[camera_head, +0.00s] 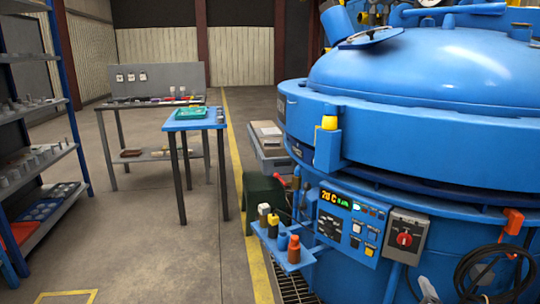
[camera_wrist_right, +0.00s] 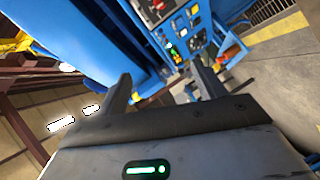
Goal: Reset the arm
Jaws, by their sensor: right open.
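My right gripper (camera_wrist_right: 161,69) shows in the right wrist view, with its two dark fingers spread apart and nothing between them. Beyond the fingers is the blue furnace (camera_wrist_right: 110,40), with part of its control panel (camera_wrist_right: 185,30) near the top middle. The view is strongly tilted. In the head view the blue pit furnace (camera_head: 420,80) fills the right side, with its domed lid down. I cannot make out either gripper in the head view.
A small shelf (camera_head: 285,258) with bottles juts from the furnace front. A blue-topped table (camera_head: 196,124) with a green tray stands left of centre, before a grey workbench (camera_head: 110,104). A shelving rack (camera_head: 40,165) lines the left edge. The floor between (camera_head: 150,240) is clear.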

